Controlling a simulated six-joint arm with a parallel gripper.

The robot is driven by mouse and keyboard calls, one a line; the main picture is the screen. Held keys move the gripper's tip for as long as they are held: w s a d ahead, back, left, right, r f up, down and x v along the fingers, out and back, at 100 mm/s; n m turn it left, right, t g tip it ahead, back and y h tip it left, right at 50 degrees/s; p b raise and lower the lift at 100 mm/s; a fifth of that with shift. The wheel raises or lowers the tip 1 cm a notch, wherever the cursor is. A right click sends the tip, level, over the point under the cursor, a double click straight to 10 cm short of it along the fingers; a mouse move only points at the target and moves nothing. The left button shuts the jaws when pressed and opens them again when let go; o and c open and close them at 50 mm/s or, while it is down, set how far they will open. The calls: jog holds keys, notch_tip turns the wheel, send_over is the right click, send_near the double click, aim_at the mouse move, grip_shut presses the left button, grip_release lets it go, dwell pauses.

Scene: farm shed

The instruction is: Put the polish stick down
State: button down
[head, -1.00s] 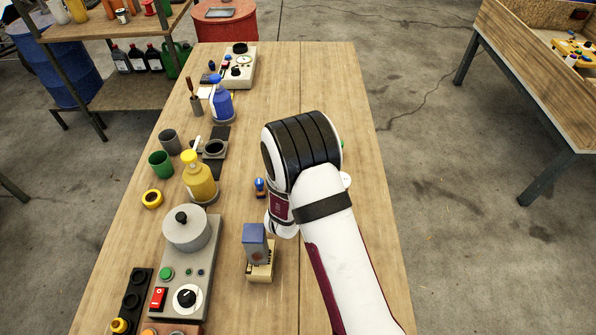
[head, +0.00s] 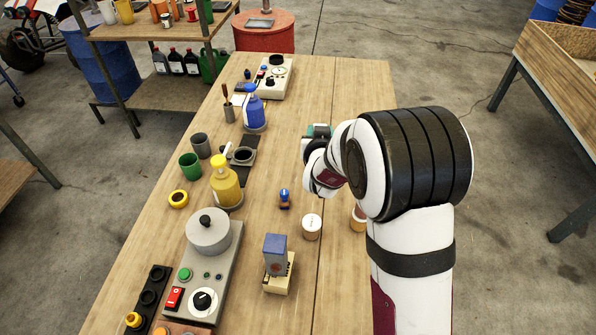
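My gripper (head: 316,138) is over the middle of the wooden workbench (head: 345,85), mostly hidden behind my own white wrist. Its fingers do not show clearly, so I cannot tell whether it is open or shut. A small teal-green patch shows at its far side; I cannot tell whether that is the polish stick or part of the gripper. A blue-grey block (head: 275,248) stands upright in a pale holder (head: 279,284) at the near part of the bench, apart from my gripper. I cannot say for sure which thing is the polish stick.
A white-lidded jar (head: 312,226), a small blue-topped item (head: 284,198) and a yellow bottle (head: 224,183) stand nearby. A grey machine with a round pot (head: 208,232) is at the near left. A blue bottle (head: 254,111) stands farther back. The bench's far right is clear.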

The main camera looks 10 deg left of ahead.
aim_at(315, 124)
jog(key=w+r+n+y, duration=0.1)
jog(key=w+a+n+y, duration=0.1)
jog(key=n+y, duration=0.1)
jog(key=shift+w+a+r+g, duration=0.15)
jog(key=shift+w+r+g, duration=0.1)
jog(key=shift+r+g, duration=0.15)
jog(key=shift+w+a+n+y, duration=0.15)
jog(key=shift+n+y, duration=0.45)
jog(key=shift+y, duration=0.3)
jog(key=shift+f+n+g+y, duration=0.25)
jog(key=shift+n+g+y, duration=0.35)
jog(key=f+n+y, duration=0.1)
jog(key=s+d+f+g, duration=0.1)
jog(key=f+n+g+y, duration=0.1)
jog(key=shift+s+d+n+y, duration=0.3)
jog(key=shift+w+a+f, duration=0.25)
jog(key=shift+a+f, duration=1.55)
jog(key=shift+w+a+f, duration=0.3)
jog(key=shift+a+f, duration=1.45)
jog(key=shift+a, duration=0.1)
jog(key=shift+w+a+f, duration=0.25)
jog(key=shift+a+f, duration=1.55)
jog(key=shift+f, duration=0.1)
jog(key=shift+c, duration=2.2)
grip_release()
